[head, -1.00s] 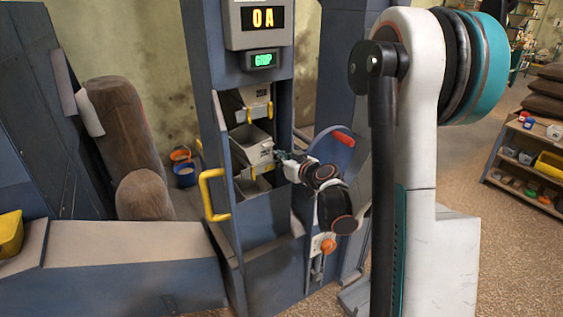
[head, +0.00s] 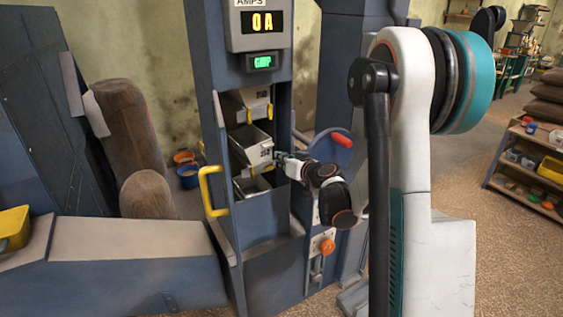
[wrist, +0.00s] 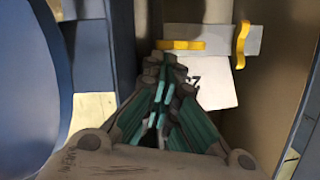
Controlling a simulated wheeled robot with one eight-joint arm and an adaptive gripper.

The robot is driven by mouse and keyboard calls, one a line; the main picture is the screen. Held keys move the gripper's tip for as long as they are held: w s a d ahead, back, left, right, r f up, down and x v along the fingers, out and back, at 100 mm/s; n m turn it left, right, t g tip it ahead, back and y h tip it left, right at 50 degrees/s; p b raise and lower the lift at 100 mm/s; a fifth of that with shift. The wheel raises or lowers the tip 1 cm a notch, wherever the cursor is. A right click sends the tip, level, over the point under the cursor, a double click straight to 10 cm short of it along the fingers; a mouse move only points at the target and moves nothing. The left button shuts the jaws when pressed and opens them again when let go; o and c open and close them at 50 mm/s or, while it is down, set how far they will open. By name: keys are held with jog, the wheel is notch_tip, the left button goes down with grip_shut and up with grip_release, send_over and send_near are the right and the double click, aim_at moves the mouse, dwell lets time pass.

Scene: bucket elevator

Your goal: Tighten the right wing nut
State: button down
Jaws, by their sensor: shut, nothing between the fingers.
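The middle bucket (head: 243,148) hangs in the open front of the blue elevator casing and bears a numbered white label. In the wrist view, which seems upside down against the head view, a yellow wing nut (wrist: 180,44) lies crosswise on a grey strip, just beyond my fingertips. A second yellow wing nut (wrist: 242,46) stands upright on the strip, apart from my fingers. My gripper (wrist: 166,66) is shut and empty, and its tips overlap the label's edge in view. In the head view my gripper (head: 281,158) is at the bucket's right side; contact is unclear.
The upper bucket (head: 243,101) hangs above with yellow wing nuts. A yellow handle (head: 207,190) juts from the casing's left. A blue disc (head: 330,157) with a red grip (head: 341,140) stands close to my arm; it also shows in the wrist view (wrist: 28,75).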

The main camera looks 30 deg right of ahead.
jog(key=shift+d, duration=0.1)
jog(key=shift+d+f+m+y, duration=0.25)
jog(key=shift+m+y, duration=0.15)
jog(key=shift+m, duration=0.4)
jog(key=shift+d+f+m+y, duration=0.25)
jog(key=shift+f+m+y, duration=0.15)
jog(key=shift+m, duration=0.7)
jog(key=shift+f, duration=0.1)
dwell(1.4)
